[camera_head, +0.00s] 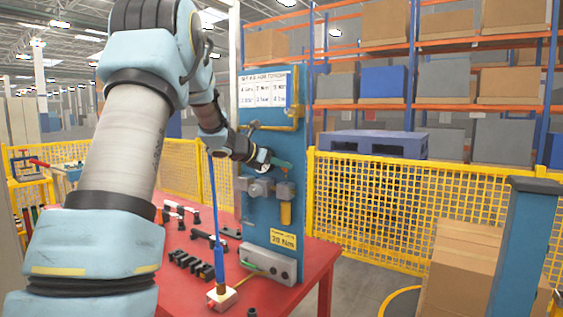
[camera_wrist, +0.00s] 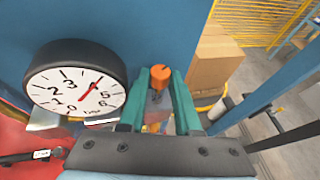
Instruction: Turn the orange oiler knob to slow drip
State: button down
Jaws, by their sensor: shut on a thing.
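The orange oiler knob (camera_wrist: 160,77) shows in the wrist view, between the tips of my gripper's two green fingers. My gripper (camera_wrist: 161,84) is shut on the knob, which has a dark mark on its top. In the head view my gripper (camera_head: 284,165) reaches the blue panel (camera_head: 262,112) at mid-height, above the grey fittings. The knob cannot be made out in that view. Below the fingers in the wrist view, the part under the knob is mostly hidden.
A round white gauge (camera_wrist: 80,88) with a red needle stands close left of my fingers. The red table (camera_head: 320,262) holds black tools (camera_head: 190,264) and a blue upright rod (camera_head: 217,240). A yellow mesh fence (camera_head: 385,195) and cardboard boxes (camera_head: 460,265) stand to the right.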

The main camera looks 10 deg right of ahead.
dwell(0.4)
jog(key=c, duration=0.9)
grip_release()
